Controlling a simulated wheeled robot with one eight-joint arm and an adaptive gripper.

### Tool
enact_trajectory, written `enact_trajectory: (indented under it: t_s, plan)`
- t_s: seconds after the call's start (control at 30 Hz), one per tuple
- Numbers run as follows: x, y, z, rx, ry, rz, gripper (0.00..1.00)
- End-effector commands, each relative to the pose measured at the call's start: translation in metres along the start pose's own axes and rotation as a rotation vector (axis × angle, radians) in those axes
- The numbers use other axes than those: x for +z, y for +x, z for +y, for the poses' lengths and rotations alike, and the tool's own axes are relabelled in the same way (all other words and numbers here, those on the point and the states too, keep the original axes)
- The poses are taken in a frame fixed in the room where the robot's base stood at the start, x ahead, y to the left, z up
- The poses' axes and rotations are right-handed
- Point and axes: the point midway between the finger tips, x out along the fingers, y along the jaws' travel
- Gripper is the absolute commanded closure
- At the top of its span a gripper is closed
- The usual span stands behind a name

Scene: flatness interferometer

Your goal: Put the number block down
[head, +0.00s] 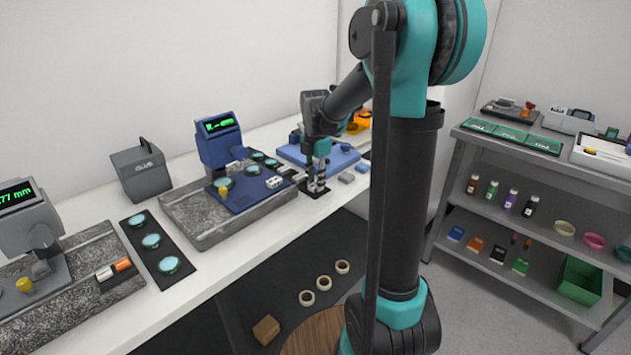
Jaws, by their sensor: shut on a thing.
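My gripper (316,186) points down over a small black mat (323,192) at the front edge of the white bench. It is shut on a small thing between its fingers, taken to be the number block. The fingers hide most of that block, so its face and any number on it cannot be read. The fingertips are very close to the mat; I cannot tell whether the block touches it.
A blue gauge with a green display (220,140) stands left of my gripper on a granite slab (190,225). A blue tray (338,158) lies just behind my gripper. Small grey blocks (347,177) lie to its right. A grey shelf unit (480,150) stands at right.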

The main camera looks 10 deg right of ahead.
Motion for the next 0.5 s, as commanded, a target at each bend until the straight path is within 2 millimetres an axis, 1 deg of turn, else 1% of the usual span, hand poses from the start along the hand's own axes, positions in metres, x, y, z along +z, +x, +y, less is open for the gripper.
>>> enact_trajectory:
  t_s: [0.1, 0.13, 0.3, 0.5]
  plan:
    - [0.0000, 0.0024, 0.0000, 0.000, 0.000, 0.000, 0.94]
    - [-0.0001, 0.0028, -0.0001, 0.000, 0.000, 0.000, 0.76]
    - [-0.0001, 0.0024, -0.0001, 0.000, 0.000, 0.000, 0.56]
    - [0.0000, 0.0023, -0.0001, 0.000, 0.000, 0.000, 0.56]
